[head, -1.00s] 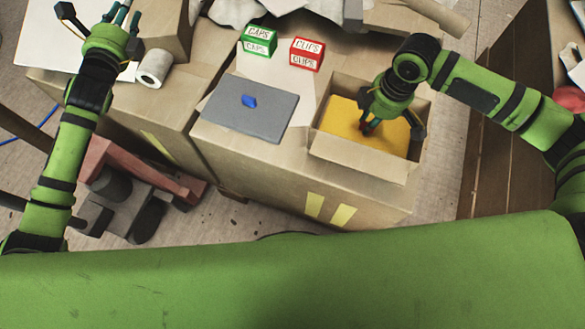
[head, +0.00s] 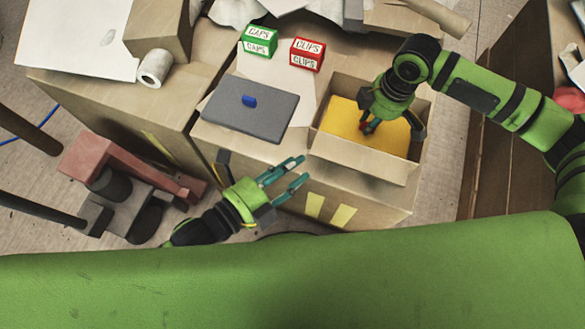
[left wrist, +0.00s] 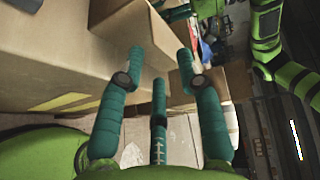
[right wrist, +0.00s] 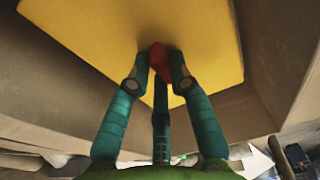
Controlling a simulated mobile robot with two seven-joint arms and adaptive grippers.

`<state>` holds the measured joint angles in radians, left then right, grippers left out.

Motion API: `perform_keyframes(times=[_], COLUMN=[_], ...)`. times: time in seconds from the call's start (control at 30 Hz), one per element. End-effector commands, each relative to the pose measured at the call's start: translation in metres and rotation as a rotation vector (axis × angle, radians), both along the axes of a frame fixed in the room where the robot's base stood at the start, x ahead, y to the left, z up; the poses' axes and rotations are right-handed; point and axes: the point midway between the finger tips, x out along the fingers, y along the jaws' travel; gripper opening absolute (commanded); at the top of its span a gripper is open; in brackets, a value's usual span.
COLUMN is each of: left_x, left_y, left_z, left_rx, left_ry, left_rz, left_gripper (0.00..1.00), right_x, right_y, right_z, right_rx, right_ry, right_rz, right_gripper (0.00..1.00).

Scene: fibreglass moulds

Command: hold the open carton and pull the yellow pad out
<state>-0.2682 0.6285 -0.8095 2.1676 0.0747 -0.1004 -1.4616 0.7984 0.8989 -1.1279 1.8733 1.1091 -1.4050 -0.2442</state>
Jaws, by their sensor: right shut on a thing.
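The open carton (head: 360,159) stands at the right end of the bench, its flaps up. The yellow pad (head: 343,115) lies inside it, partly hidden by my right gripper (head: 369,127). My right gripper points down into the carton and is shut on the red tab (right wrist: 158,62) of the pad; the yellow pad (right wrist: 150,25) fills the upper right wrist view. My left gripper (head: 302,169) is open and empty, in front of the bench, left of the carton and apart from it. Its spread fingers also show in the left wrist view (left wrist: 157,58).
A grey panel with a blue knob (head: 270,115) lies left of the carton. A green caps box (head: 258,45) and a red clips box (head: 306,60) stand behind. A paper roll (head: 152,69) is at left. A red machine (head: 120,160) stands low at left.

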Motion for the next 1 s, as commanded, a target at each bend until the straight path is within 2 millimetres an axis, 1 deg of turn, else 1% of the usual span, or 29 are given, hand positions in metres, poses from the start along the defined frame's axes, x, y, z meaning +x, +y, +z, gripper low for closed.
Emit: perform_keyframes(times=[0.07, 0.17, 0.27, 0.8, 1.0], left_x=[-0.005, -0.003, 0.001, 0.033, 0.042], left_y=[-0.004, -0.008, -0.013, -0.057, -0.069], left_z=[0.001, 0.0, -0.001, -0.009, -0.011], left_rx=[-0.012, -0.017, -0.016, -0.013, -0.012], left_ry=[0.012, 0.016, 0.014, 0.012, 0.012], left_rz=[-0.005, -0.005, -0.005, -0.006, -0.006], left_gripper=[0.35, 0.35, 0.35, 0.35, 0.35], right_x=[0.0, 0.0, 0.0, 0.0, 0.0], right_y=[0.0, 0.0, 0.0, 0.0, 0.0], right_z=[0.0, 0.0, 0.0, 0.0, 0.0], right_rx=[-0.001, -0.001, -0.001, -0.001, -0.001], right_ry=[0.0, 0.0, 0.0, 0.0, 0.0], right_rz=[0.0, 0.0, 0.0, 0.0, 0.0], right_gripper=[0.0, 0.0, 0.0, 0.0, 0.0])
